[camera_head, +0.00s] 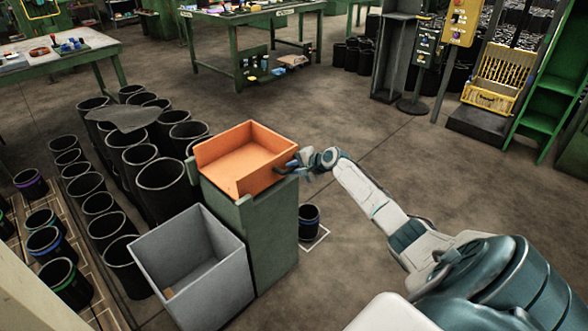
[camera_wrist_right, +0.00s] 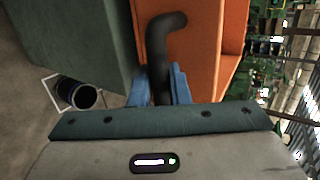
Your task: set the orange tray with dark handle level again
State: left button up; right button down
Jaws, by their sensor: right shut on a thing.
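The orange tray (camera_head: 238,166) sits on top of a green cabinet (camera_head: 268,225) in the head view. I cannot tell for sure whether it lies flat there or is slightly tilted. The tray's orange side (camera_wrist_right: 205,60) fills the upper middle of the right wrist view. Its dark bent handle (camera_wrist_right: 158,42) stands out from that side. My right gripper (camera_head: 292,164) is at the tray's right side. In the wrist view its blue fingers (camera_wrist_right: 164,84) are closed around the lower end of the handle. My left gripper is not in view.
A grey open bin (camera_head: 195,265) stands directly in front of the cabinet. Many black rubber sleeves (camera_head: 162,185) stand to its left, and a flat dark piece (camera_head: 125,117) lies across some. One sleeve (camera_head: 309,220) stands on a marked floor square to its right.

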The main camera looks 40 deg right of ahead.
jog(key=shift+a+f, duration=0.1)
jog(key=shift+f, duration=0.05)
jog(key=c, duration=1.4)
grip_release()
jog(key=shift+f, duration=0.1)
jog(key=shift+s+d+r, duration=0.2)
jog(key=shift+s+r, duration=0.1)
jog(key=shift+s, duration=0.05)
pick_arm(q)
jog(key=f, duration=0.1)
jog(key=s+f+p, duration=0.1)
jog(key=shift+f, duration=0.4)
pick_arm(e)
jog(key=v, duration=0.9)
jog(key=shift+s+r, duration=0.25)
jog(key=shift+s, duration=0.05)
